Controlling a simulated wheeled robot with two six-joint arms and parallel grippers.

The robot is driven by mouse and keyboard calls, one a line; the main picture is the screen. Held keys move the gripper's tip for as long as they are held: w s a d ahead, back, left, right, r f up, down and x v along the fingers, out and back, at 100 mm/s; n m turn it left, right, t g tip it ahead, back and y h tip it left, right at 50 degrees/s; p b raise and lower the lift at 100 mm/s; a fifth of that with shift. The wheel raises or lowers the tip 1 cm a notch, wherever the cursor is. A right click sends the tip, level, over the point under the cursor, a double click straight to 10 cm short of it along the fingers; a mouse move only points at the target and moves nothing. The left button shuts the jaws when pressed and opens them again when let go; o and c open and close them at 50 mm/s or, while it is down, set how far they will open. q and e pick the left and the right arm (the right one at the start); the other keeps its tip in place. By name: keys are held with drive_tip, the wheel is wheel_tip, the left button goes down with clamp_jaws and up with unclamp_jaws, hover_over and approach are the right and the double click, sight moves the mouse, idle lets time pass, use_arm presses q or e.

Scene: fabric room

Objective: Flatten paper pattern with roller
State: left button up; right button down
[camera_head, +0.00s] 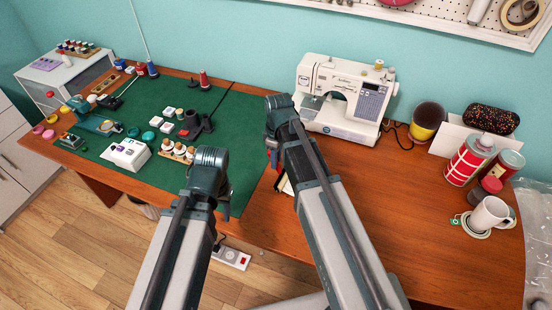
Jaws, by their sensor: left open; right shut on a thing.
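My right arm reaches over the table just in front of the sewing machine. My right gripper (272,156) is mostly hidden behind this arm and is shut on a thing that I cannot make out. A small red and blue part shows at the arm's left side. A pale sheet (286,186), perhaps the paper pattern, shows only in part behind the same arm. My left gripper (224,206) is mostly hidden behind its own arm, low over the front right part of the green mat (232,165); it is open. No roller can be clearly picked out.
The white sewing machine (345,97) stands at the back. A yellow and dark pot (427,121), tins (468,160) and a white mug (491,215) stand at the right. Small sewing items and a white box (127,154) crowd the mat's left. The table's front right is clear.

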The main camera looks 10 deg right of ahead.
drive_tip(key=shift+s+d, duration=0.55)
drive_tip(key=shift+d, duration=0.15)
drive_tip(key=shift+d, duration=0.1)
drive_tip(key=shift+s+d+f, duration=0.1)
drive_tip(key=shift+s+d, duration=0.5)
drive_tip(key=shift+d, duration=0.05)
idle(0.5)
drive_tip(key=shift+s+d, duration=0.55)
drive_tip(key=shift+d, duration=0.2)
drive_tip(key=shift+s+d, duration=0.55)
drive_tip(key=shift+d, duration=0.15)
